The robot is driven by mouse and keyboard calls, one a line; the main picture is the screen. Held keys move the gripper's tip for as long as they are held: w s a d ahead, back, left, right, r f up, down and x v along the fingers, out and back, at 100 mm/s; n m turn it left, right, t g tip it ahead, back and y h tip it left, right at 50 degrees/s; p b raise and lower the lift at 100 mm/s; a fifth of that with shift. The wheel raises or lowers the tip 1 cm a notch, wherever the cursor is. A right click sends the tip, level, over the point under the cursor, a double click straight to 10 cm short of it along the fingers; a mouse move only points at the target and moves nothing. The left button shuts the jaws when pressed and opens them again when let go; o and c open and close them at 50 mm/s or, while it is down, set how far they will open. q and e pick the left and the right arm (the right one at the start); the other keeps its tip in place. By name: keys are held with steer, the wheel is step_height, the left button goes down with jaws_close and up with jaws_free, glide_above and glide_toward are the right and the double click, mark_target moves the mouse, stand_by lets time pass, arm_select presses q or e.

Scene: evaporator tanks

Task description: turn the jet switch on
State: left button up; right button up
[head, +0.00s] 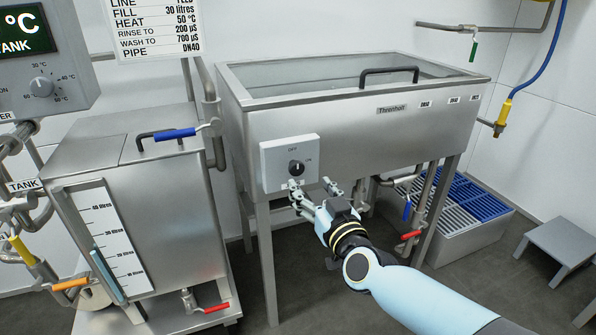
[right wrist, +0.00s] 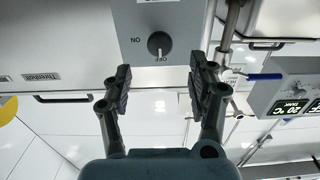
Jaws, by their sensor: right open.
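The jet switch is a black rotary knob (head: 296,168) on a light grey box (head: 272,162) on the front of the steel tank (head: 350,125). OFF is printed above the knob and ON to its right. In the right wrist view, upside down, the knob (right wrist: 160,43) has its white mark towards OFF. My right gripper (head: 314,189) is open and empty, just below and in front of the box. In the right wrist view its fingers (right wrist: 160,80) are spread, one on each side of the knob's line, apart from it. My left gripper is not in view.
A smaller steel tank (head: 150,215) with a level scale stands at the left. A control box with a temperature dial (head: 42,88) is at upper left. Red-handled valve (head: 411,235) and pipes sit below the tank. A blue-grated drain (head: 465,205) and grey step (head: 562,245) are at right.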

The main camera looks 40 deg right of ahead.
mark_target(298, 171)
steer(key=b+x, duration=0.1)
steer(key=x, duration=0.5)
steer(key=shift+w+f, duration=0.15)
steer(key=shift+w, duration=0.1)
steer(key=shift+w+d+b, duration=0.2)
steer(key=shift+w+b, duration=0.1)
steer(key=shift+w, duration=0.35)
steer(key=c, duration=1.2)
